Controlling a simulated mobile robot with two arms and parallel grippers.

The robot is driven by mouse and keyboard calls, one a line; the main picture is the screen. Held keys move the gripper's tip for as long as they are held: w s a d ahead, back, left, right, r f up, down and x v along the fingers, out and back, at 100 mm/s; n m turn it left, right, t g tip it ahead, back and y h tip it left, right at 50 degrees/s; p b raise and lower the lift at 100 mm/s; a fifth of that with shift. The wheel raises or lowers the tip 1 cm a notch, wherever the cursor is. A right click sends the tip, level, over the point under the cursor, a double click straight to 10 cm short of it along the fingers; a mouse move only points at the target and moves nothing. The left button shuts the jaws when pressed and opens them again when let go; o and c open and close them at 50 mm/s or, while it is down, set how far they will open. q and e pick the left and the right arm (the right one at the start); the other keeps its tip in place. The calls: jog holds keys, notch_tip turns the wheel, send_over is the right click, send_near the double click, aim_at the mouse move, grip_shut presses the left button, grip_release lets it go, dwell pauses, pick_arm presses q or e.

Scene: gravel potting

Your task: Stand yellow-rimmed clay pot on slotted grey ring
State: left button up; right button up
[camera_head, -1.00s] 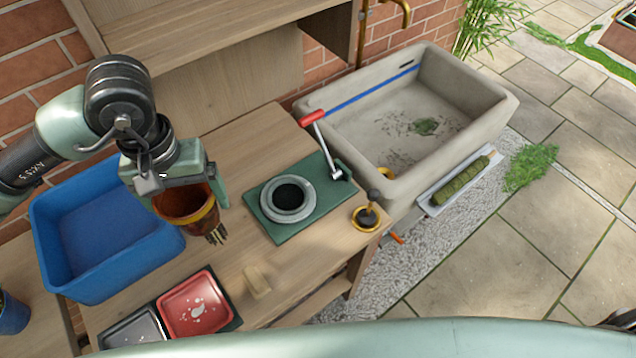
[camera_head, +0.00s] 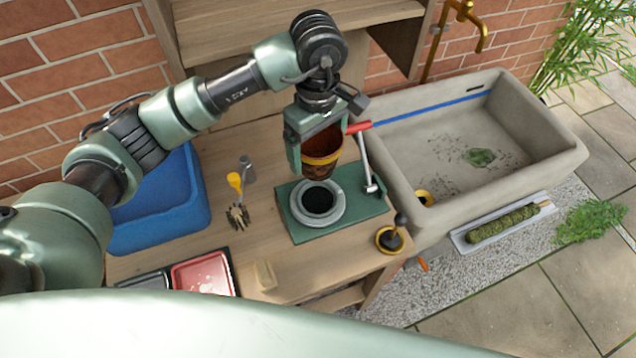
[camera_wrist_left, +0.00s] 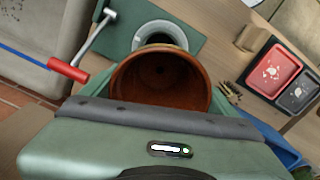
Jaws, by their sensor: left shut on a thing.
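The yellow-rimmed clay pot (camera_head: 321,152) is brown-orange with a yellow band. My left gripper (camera_head: 319,150) is shut on it and holds it upright, above and slightly behind the slotted grey ring. The slotted grey ring (camera_head: 337,211) lies flat on a green base plate (camera_head: 310,236) with a dark round hole in its middle. In the left wrist view I look into the empty pot (camera_wrist_left: 160,77), and it hides part of the ring (camera_wrist_left: 160,27) behind it. My right gripper is not in view.
A lever with a red handle (camera_head: 358,127) stands on the plate's right side, close to the pot. A black-knobbed tool in a brass ring (camera_head: 390,239) is at the bench's right edge. A blue bin (camera_head: 160,215), small tools (camera_head: 238,190) and a red tray (camera_head: 205,274) are left.

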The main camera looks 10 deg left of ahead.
pick_arm(q)
notch_tip(320, 180, down, 13)
jog(key=p, duration=0.3)
jog(key=shift+r, duration=0.15)
jog(key=shift+f, duration=0.4)
